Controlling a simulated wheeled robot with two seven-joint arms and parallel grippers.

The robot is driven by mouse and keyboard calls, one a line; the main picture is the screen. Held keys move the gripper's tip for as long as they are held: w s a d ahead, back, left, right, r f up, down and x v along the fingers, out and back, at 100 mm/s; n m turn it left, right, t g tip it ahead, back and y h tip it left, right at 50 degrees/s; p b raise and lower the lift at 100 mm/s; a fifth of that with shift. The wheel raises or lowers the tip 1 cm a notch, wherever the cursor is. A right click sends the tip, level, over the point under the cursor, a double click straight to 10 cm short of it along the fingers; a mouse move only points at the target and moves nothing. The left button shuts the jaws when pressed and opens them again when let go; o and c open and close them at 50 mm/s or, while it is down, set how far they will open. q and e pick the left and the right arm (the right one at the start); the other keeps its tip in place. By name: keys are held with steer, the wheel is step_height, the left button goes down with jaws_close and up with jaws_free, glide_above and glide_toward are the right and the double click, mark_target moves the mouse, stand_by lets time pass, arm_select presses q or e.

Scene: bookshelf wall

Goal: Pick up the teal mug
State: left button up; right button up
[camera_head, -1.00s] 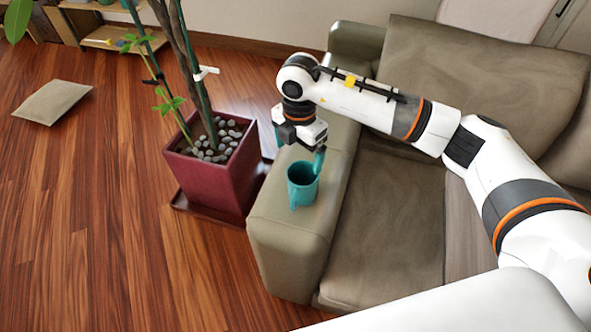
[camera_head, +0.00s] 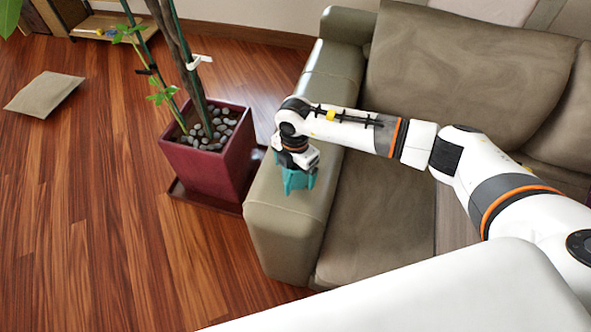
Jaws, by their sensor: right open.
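The teal mug (camera_head: 298,183) stands on the sofa's near left armrest (camera_head: 268,205). Only a little of it shows, as my right gripper (camera_head: 298,178) is right above and around it and hides its rim. The gripper points down and its teal fingers are open, reaching down at the mug's sides. Finger and mug have much the same colour, so I cannot tell whether they touch. My left gripper is not in view.
A maroon planter (camera_head: 210,160) with grey pebbles and a tied plant stands on the wooden floor left of the armrest. The sofa seat (camera_head: 385,215) is clear below my right arm. A flat beige cushion (camera_head: 44,94) lies on the floor at the far left.

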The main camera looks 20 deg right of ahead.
steer(key=shift+r, duration=0.1)
steer(key=c, duration=1.2)
